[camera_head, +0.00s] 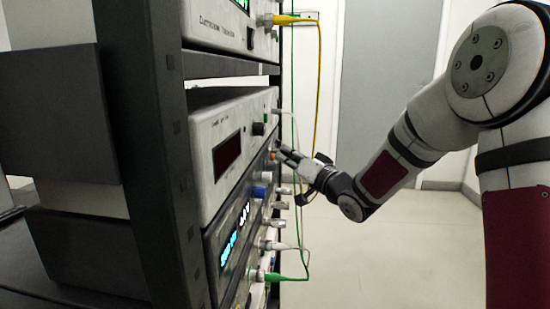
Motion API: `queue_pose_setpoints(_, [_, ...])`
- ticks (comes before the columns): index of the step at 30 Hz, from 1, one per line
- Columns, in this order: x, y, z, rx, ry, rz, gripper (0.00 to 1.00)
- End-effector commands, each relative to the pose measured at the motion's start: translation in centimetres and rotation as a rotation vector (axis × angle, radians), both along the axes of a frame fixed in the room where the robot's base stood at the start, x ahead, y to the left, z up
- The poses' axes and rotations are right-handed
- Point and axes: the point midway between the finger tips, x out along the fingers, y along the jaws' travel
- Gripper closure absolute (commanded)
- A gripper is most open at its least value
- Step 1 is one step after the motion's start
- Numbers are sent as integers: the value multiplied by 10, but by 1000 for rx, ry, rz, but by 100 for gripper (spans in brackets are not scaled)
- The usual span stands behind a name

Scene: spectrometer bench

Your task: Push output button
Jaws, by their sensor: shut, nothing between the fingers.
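My gripper (284,152) is shut and empty. Its fingertips are at the right end of the front panels in the rack, close to the seam between the white instrument (205,135) with a dark red display and the instrument below it with a lit blue display (235,235). A small orange part (272,155) shows right beside the fingertips. I cannot tell whether the fingers touch the panel. No output button can be made out for certain; the panels are seen at a steep angle and the fingers cover part of them.
The black rack post (150,150) stands at the left. Green and yellow cables (318,80) hang in front of the panels near my gripper. A blue knob (260,191) and several silver connectors stick out below it. The floor (400,250) at the right is clear.

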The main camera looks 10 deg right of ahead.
Motion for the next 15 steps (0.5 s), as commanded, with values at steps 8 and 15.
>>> queue_pose_setpoints(8, [-3, -8, 0, 0, 1, -1, 100])
queue_pose_setpoints(15, [-3, -9, 0, 0, 1, -1, 100])
